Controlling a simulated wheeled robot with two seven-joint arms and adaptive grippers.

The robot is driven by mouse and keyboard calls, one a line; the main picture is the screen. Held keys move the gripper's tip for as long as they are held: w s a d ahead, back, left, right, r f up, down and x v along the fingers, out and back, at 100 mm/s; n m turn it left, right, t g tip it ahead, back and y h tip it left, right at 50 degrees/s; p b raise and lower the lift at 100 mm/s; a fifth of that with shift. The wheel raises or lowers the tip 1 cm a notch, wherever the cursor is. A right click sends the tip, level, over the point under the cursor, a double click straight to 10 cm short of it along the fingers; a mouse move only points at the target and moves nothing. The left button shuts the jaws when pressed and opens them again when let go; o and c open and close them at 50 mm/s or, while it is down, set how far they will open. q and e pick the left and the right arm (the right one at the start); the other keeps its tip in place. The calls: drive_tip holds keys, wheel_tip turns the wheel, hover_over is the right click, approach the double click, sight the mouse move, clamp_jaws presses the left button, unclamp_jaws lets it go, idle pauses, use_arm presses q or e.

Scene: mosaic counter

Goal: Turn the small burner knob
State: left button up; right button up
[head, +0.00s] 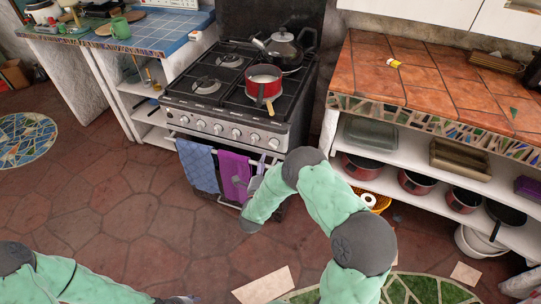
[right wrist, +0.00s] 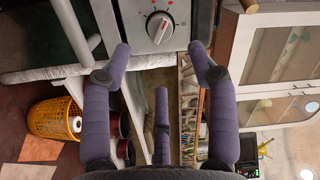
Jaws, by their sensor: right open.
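The stove (head: 237,105) has a row of several round, pale knobs along its front panel. In the right wrist view one knob (right wrist: 160,27) with a dark pointer line sits on the grey panel, with red marks beside it. My right gripper (right wrist: 159,50) is open, its purple fingers spread to either side of that knob and apart from it. In the head view my right gripper (head: 257,178) is mostly hidden by its own arm, low at the right of the stove front.
A red pot (head: 263,88) and a kettle (head: 284,50) stand on the stove. A blue towel (head: 198,166) and a purple towel (head: 234,174) hang on the oven handle. A tiled counter (head: 425,85) with pot-filled shelves stands at the right. An orange basket (right wrist: 55,118) is below.

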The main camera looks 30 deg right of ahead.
drive_tip(key=v, duration=0.3)
drive_tip(key=shift+s+a, duration=0.1)
drive_tip(key=shift+s, duration=0.1)
clamp_jaws()
idle(1.3)
